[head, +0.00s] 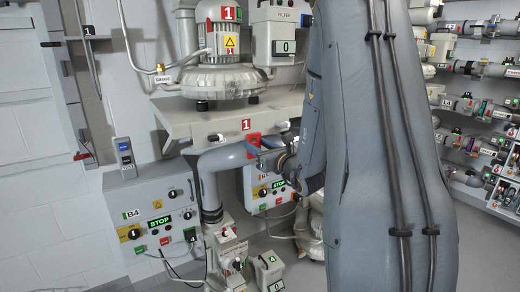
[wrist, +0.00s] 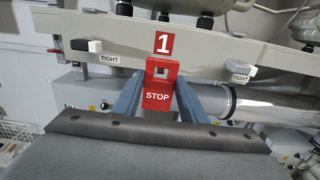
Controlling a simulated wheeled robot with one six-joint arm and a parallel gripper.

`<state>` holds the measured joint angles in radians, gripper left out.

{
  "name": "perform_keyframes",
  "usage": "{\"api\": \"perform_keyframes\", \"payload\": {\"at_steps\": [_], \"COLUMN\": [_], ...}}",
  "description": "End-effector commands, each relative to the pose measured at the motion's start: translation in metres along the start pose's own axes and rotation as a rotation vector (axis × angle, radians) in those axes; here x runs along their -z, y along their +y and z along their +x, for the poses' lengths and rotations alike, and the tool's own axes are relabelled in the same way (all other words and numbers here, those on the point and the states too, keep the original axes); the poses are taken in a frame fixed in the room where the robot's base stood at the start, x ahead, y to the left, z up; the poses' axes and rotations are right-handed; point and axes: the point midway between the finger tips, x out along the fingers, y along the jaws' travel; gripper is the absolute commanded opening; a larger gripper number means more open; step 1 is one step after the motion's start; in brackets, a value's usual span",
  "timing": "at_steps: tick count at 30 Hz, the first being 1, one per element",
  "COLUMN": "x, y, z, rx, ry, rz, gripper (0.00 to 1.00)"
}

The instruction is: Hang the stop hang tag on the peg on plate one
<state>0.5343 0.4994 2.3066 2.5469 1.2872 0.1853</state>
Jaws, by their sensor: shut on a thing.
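My gripper (wrist: 158,92) is shut on the red stop hang tag (wrist: 157,98), which is upright between its two blue fingers. The tag has a rectangular opening near its top and faces the front of plate one (wrist: 215,62), just below the red "1" label (wrist: 164,43). In the head view, the tag (head: 253,141) and my gripper (head: 268,153) are at the lower edge of the beige plate (head: 180,122). The peg is not clearly seen. I cannot tell whether it passes through the tag's opening or whether the tag touches the plate.
Two latches marked TIGHT sit left (wrist: 88,46) and right (wrist: 240,68) of the tag. A blower (head: 222,80) stands on the plate. A grey pipe (head: 222,160) runs below it. Control box B4 (head: 150,205) is on the wall at left. My arm covers much of the right.

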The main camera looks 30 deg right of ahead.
Motion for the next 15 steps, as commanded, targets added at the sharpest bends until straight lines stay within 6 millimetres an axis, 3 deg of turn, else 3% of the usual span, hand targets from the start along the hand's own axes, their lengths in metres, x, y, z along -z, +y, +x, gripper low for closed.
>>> {"api": "perform_keyframes", "payload": {"at_steps": [15], "x": [0.000], "y": [0.000], "z": [0.029], "rx": [-0.001], "ry": [-0.002], "rz": [-0.001], "gripper": [0.17]}}
